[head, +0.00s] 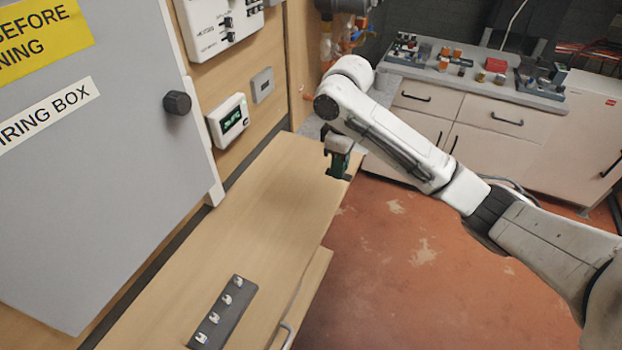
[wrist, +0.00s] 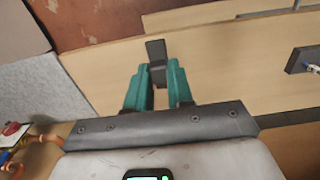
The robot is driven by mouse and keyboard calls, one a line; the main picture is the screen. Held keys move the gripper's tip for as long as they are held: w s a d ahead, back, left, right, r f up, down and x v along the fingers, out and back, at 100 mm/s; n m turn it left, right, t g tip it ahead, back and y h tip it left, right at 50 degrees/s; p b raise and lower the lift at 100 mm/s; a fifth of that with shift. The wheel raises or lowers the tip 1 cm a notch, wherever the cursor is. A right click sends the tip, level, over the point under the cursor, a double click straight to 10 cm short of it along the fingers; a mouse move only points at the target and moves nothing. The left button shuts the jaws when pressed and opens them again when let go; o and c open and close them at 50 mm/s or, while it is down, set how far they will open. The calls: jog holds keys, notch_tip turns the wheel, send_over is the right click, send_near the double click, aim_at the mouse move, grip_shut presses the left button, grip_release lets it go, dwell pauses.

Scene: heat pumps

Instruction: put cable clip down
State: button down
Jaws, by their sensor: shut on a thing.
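My gripper (head: 339,170) is over the far right end of the wooden bench in the head view, pointing down. In the wrist view its two teal fingers (wrist: 157,78) are shut on a small dark grey piece, the cable clip (wrist: 156,50), which sticks out beyond the fingertips. The wooden bench top (head: 250,205) lies below. I cannot tell whether the clip touches it.
A dark strip (head: 232,300) with several small white pieces lies on the near part of the bench; its end shows in the wrist view (wrist: 300,62). A grey wiring box (head: 100,150) stands at left. The bench middle is clear. A cluttered cabinet top (head: 470,80) is behind.

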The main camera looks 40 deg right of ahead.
aim_at(313, 185)
jog(key=w+f+b, duration=0.3)
jog(key=w+f, duration=0.1)
jog(key=w, duration=0.1)
jog(key=w+f+b, duration=0.2)
jog(key=w, duration=0.1)
jog(key=shift+d+f+b, duration=0.3)
jog(key=shift+f, duration=0.05)
jog(key=shift+w+p, duration=0.3)
jog(key=shift+p, duration=0.1)
jog(key=shift+w+d+f, duration=0.1)
jog(key=shift+w+f, duration=0.2)
jog(key=shift+f, duration=0.15)
jog(key=shift+w+f+p, duration=0.15)
jog(key=shift+f+p, duration=0.25)
jog(key=shift+f, duration=1.3)
jog(key=shift+f, duration=0.1)
jog(key=c, duration=1)
grip_release()
